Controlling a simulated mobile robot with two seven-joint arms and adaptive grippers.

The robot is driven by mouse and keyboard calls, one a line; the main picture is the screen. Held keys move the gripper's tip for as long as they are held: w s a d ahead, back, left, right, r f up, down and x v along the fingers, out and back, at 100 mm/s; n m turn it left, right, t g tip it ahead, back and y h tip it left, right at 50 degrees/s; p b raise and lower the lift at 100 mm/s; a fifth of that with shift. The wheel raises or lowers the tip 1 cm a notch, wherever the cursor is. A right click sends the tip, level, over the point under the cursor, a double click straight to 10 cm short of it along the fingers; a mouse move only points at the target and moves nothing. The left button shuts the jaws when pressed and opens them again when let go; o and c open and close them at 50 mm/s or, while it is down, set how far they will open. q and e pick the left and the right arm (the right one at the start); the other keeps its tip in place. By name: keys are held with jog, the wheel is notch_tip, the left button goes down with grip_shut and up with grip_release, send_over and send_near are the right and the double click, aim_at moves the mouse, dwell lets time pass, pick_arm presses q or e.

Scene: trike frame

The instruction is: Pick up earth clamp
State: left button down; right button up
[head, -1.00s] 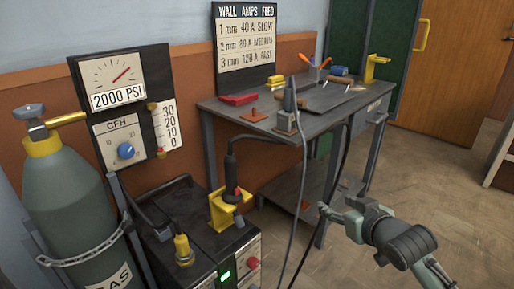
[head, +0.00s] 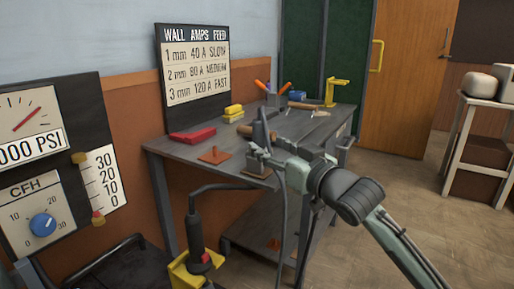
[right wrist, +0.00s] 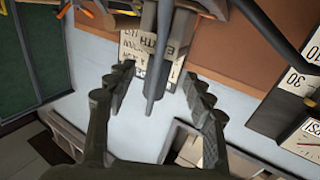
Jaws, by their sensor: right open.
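The earth clamp (head: 261,131) is a dark grey clamp standing upright near the front edge of the workbench, with a grey cable hanging from it. My right gripper (head: 275,160) is open beside its lower part, and its fingers partly hide the clamp's foot. In the right wrist view the clamp's grey handle (right wrist: 155,60) lies between the spread fingers of the gripper (right wrist: 160,88), with a gap on both sides. My left gripper is out of view.
The workbench (head: 195,153) also holds a red box (head: 192,134), an orange piece (head: 214,155), yellow blocks (head: 233,113) and a yellow stand (head: 335,91). A yellow torch holder (head: 190,272) stands in front below. Open floor lies to the right.

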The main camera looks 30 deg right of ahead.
aim_at(263, 140)
jog(key=w, duration=0.5)
jog(key=shift+a+r, duration=0.1)
jog(key=shift+r, duration=0.15)
jog(key=shift+c, duration=0.5)
jog(key=c, duration=1)
grip_shut()
jog(key=shift+r, duration=0.1)
